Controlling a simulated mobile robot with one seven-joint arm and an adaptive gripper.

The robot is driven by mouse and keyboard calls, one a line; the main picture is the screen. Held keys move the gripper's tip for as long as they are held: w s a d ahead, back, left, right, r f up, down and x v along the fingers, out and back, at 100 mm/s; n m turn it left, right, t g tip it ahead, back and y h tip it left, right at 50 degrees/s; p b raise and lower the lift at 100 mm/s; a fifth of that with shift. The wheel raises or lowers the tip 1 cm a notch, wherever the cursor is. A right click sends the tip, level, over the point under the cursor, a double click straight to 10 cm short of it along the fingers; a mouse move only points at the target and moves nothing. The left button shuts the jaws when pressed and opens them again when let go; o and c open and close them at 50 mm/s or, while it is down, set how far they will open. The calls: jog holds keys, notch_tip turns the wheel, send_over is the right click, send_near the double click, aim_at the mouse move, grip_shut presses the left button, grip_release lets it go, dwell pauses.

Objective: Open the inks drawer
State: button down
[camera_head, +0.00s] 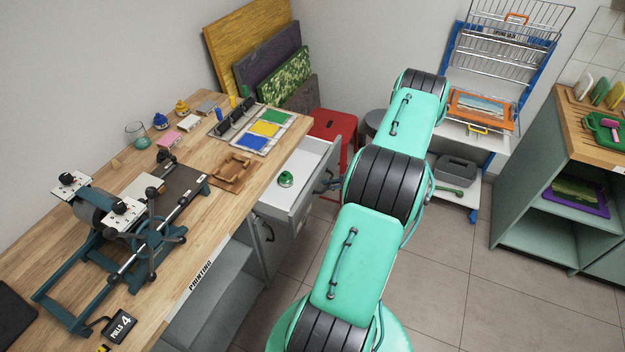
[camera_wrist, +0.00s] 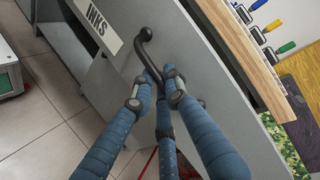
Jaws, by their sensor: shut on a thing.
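The inks drawer (camera_head: 312,160) sits under the wooden bench and stands partly pulled out, its inside showing. A green-lidded jar (camera_head: 286,179) stands in it. In the wrist view the grey drawer front (camera_wrist: 205,65) carries an "INKS" label (camera_wrist: 97,20) and a dark bar handle (camera_wrist: 146,50). My gripper (camera_wrist: 160,90), with blue ribbed fingers, is shut on this handle near its middle. In the head view my gripper (camera_head: 328,185) is at the drawer front, mostly hidden by my arm. The far end of the handle is partly hidden by the fingers.
The bench (camera_head: 205,225) holds a press (camera_head: 120,225), ink pads (camera_head: 262,128) and small items. A red stool (camera_head: 333,127) stands behind the drawer. A wheeled rack (camera_head: 490,110) and a green cabinet (camera_head: 545,215) stand at the right. The tiled floor (camera_head: 470,265) between is clear.

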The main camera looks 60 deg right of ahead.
jog(key=s+b, duration=0.2)
jog(key=s, duration=2.5)
jog(key=shift+s, duration=0.2)
jog(key=c, duration=1.7)
grip_release()
jog(key=v, duration=1.2)
